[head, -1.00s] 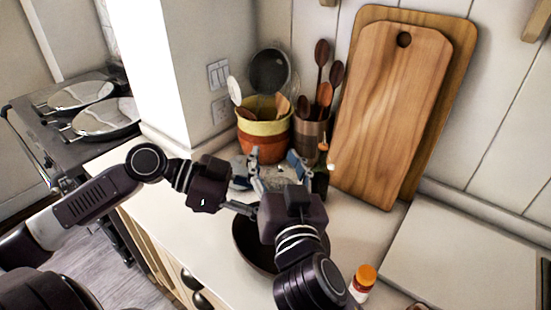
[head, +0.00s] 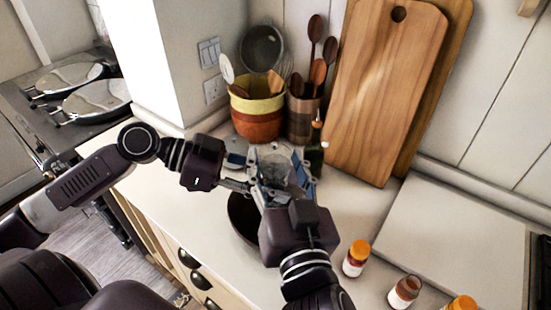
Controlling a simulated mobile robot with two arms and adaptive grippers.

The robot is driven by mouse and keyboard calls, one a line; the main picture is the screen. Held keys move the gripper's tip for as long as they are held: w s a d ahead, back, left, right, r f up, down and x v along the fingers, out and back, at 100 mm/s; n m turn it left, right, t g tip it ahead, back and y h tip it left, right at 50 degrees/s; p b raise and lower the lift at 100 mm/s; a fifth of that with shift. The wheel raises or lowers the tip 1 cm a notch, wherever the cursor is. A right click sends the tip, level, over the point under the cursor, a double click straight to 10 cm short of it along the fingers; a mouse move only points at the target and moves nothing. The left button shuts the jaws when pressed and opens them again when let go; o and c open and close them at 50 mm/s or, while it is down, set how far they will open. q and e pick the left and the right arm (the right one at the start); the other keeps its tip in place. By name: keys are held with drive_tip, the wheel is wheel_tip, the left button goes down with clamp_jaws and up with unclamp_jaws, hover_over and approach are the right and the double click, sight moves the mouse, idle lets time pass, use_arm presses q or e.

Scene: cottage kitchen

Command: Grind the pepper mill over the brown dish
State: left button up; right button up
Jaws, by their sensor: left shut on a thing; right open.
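The brown dish (head: 242,214) is a dark round bowl on the counter, largely covered by my arms. My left gripper (head: 256,190) reaches in from the left, above the dish, and is shut; its fingertips are partly hidden behind my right wrist. A greyish, rounded thing (head: 277,170), apparently the pepper mill, shows just above it; its lower part is hidden. My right gripper (head: 284,162) comes from the lower right. Its blue-grey fingers are open on either side of the greyish thing; I cannot tell whether they touch it.
A dark bottle (head: 315,155) stands close behind the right gripper. A yellow and terracotta pot (head: 257,118) and a utensil holder (head: 302,117) are behind. Cutting boards (head: 380,90) lean on the wall. Orange-capped jars (head: 355,259) stand at the lower right. The counter's front edge is left.

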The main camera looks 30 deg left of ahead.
sight(285, 165)
drive_tip(key=s+d+r+m+g+y, duration=0.1)
drive_tip(key=s+r+m+g+y, duration=0.3)
drive_tip(key=m, duration=1.4)
drive_tip(key=s+d+r+m+g+y, duration=0.15)
drive_tip(key=r+m+y, duration=0.35)
drive_tip(key=m, duration=1.3)
drive_tip(key=w+f+n+h, duration=0.1)
drive_tip(key=f+n, duration=0.1)
drive_tip(key=f, duration=0.1)
drive_tip(key=w+d+f+n+g+h, duration=0.1)
drive_tip(key=w+f+n, duration=0.1)
drive_tip(key=f+n, duration=0.1)
drive_tip(key=w+d+f+n+h, duration=0.1)
drive_tip(key=f+n, duration=0.2)
drive_tip(key=shift+w+g+h, duration=0.25)
drive_tip(key=shift+w+h, duration=0.15)
drive_tip(key=x, duration=1.2)
drive_tip(key=shift+d+f, duration=0.1)
drive_tip(key=c, duration=1.2)
